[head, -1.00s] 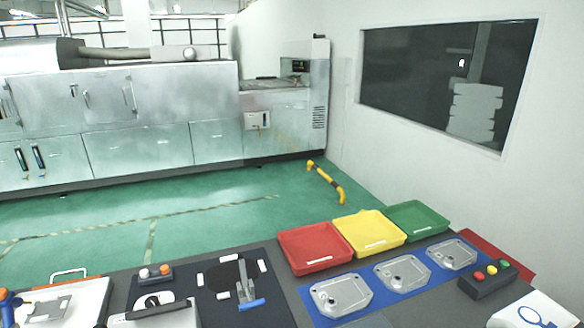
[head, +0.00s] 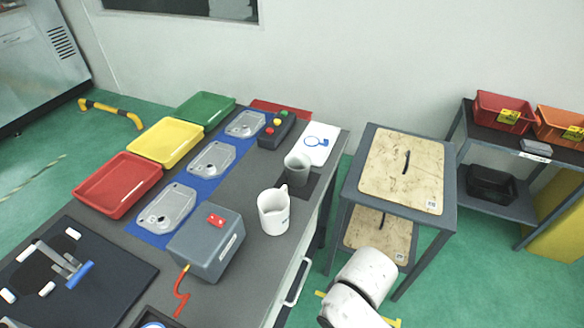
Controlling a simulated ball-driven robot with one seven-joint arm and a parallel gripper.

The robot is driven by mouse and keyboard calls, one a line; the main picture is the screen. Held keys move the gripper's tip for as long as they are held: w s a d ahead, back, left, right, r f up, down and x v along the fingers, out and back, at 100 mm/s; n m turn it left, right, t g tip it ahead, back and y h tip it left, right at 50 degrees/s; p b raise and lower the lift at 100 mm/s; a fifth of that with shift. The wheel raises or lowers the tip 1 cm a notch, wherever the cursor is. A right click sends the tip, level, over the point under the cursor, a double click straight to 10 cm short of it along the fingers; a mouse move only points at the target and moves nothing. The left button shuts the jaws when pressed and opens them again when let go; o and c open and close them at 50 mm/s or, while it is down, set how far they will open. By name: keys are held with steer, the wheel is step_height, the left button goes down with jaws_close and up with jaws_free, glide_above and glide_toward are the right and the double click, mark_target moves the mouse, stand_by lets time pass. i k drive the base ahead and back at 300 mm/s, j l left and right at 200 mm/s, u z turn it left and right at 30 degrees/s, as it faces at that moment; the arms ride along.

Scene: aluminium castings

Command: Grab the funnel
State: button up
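I cannot make out a clear funnel in the head view. A white mug-like vessel (head: 273,212) stands upright on the workbench (head: 236,190) near its right edge. A white part of my arm shows at the bottom, right of the bench. My gripper is not in view.
Red (head: 118,185), yellow (head: 166,142) and green (head: 205,108) trays line the bench's far side, beside several castings on a blue mat. A grey box (head: 206,243) stands nearer. Right are a two-level stand (head: 403,172) and a shelf (head: 510,208) with bins.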

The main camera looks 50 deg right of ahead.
mark_target(297, 165)
steer(key=l+u, duration=0.25)
steer(key=l, duration=0.45)
steer(key=k+l+u, duration=0.2)
steer(key=l, duration=0.55)
steer(key=i, duration=0.05)
